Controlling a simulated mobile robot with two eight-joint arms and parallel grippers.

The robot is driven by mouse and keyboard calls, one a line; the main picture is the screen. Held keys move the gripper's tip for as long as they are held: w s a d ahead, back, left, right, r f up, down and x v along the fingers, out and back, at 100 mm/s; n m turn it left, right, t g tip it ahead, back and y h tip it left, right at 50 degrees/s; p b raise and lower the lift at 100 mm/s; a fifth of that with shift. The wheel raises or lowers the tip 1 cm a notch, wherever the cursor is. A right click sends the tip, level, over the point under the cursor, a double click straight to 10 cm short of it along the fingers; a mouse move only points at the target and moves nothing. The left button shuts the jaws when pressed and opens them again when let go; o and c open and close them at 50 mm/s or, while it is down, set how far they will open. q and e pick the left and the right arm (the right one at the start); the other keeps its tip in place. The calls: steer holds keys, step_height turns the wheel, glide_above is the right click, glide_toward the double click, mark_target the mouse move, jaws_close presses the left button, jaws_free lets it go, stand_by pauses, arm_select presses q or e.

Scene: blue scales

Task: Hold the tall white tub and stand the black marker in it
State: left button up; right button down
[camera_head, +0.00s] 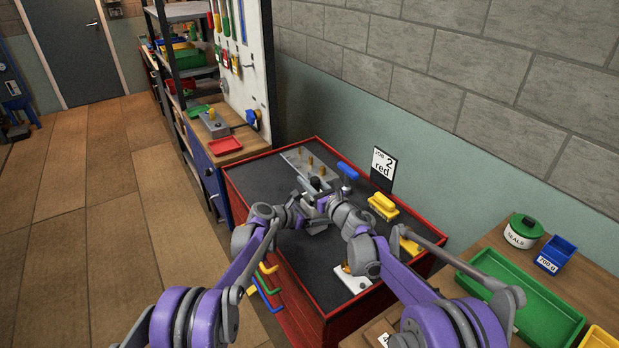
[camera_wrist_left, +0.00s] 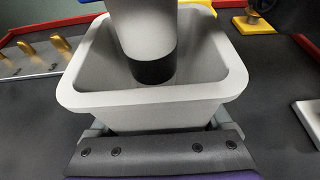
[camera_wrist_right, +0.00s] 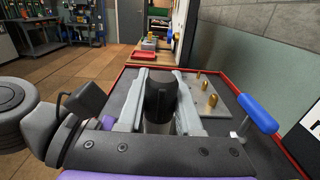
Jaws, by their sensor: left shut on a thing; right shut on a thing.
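The tall white tub (camera_wrist_left: 90,98) has a square flared rim and fills the middle of the left wrist view. The black marker, a grey barrel (camera_wrist_left: 143,35) with a black lower end, reaches down inside the tub's opening, slightly tilted. I cannot tell whether it touches the tub floor. My right gripper (camera_wrist_right: 161,78) is shut on the marker, whose black cap (camera_wrist_right: 161,95) stands between the fingers. In the head view the right gripper (camera_head: 322,196) and left gripper meet over the bench, largely hiding the tub.
The dark bench top (camera_head: 246,184) has a red rim. A metal plate with brass pegs (camera_wrist_right: 205,92), a blue-handled tool (camera_wrist_right: 258,113), yellow blocks (camera_head: 383,206) and a white block (camera_head: 352,280) lie around.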

steer(key=shift+f, duration=0.8)
steer(key=c, duration=0.5)
jaws_free()
steer(key=v, duration=1.2)
arm_select(q)
steer(key=o, duration=1.2)
